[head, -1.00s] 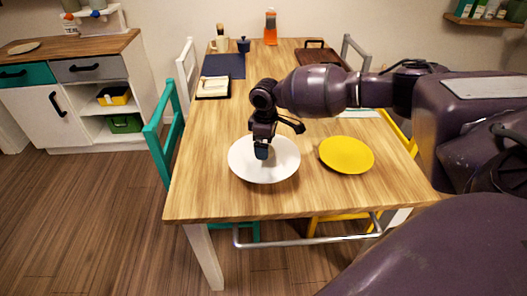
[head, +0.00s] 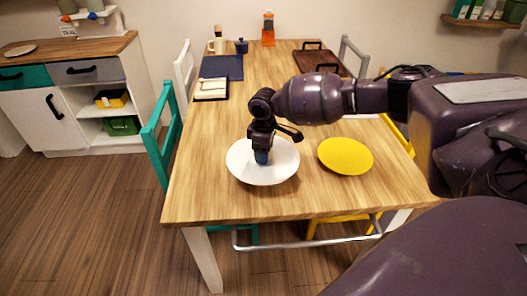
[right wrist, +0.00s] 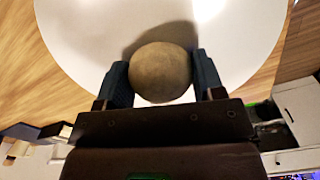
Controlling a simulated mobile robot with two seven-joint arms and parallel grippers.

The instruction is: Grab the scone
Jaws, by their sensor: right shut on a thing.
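The scone (right wrist: 160,72) is a round brown lump between the two fingers of my right gripper in the right wrist view. My right gripper (head: 262,157) is shut on it, over the white plate (head: 248,173). In the head view the fingers hide the scone. The white plate also shows behind the scone in the right wrist view (right wrist: 90,35). I cannot tell whether the scone touches the plate. My left gripper is not in view.
A yellow plate (head: 345,156) lies to the right on the wooden table (head: 215,205). A dark blue mat (head: 222,67), a folded cloth on a tray (head: 211,88), a brown tray (head: 318,62) and an orange bottle (head: 268,30) are farther back. Chairs stand around the table.

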